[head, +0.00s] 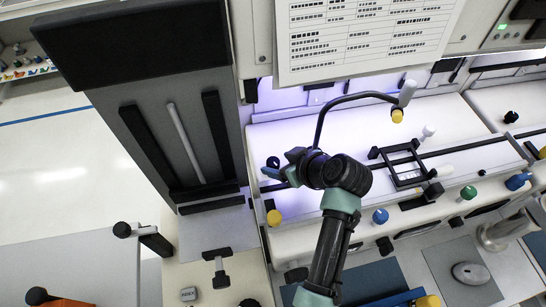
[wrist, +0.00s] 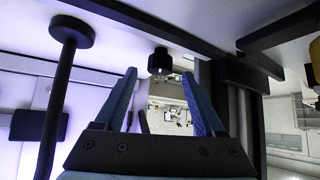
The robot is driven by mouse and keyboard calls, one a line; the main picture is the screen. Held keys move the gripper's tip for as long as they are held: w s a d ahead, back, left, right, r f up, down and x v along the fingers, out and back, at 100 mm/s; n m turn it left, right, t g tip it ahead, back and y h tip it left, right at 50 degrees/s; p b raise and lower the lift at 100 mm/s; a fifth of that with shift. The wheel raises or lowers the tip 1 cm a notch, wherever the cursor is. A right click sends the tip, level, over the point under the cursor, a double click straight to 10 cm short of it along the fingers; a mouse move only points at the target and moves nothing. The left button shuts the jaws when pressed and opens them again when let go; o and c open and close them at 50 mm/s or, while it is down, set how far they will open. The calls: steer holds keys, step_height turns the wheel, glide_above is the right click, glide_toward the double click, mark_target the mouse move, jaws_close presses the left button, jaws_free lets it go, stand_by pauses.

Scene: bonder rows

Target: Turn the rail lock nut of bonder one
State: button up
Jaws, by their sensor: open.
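A small black knob (wrist: 160,62), which looks like the rail lock nut, shows straight ahead between the fingertips in the wrist view. In the head view it appears as a dark round piece (head: 273,162) at the left end of the machine's white deck. My gripper (wrist: 159,74) is open, with one blue finger to each side of the knob's line. The knob is at or just beyond the fingertips; I cannot tell whether they touch it. In the head view my gripper (head: 271,176) is beside the knob, partly hidden by my wrist.
A black gooseneck arm (head: 345,99) curves over the deck near my wrist. A black frame (head: 405,166) sits on the rails to the right. A yellow knob (head: 274,217) and a blue knob (head: 380,216) line the front. A tall grey cabinet (head: 175,130) stands at left.

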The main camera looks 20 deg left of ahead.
mark_target(274, 162)
steer(key=shift+x, duration=1.95)
jaws_close()
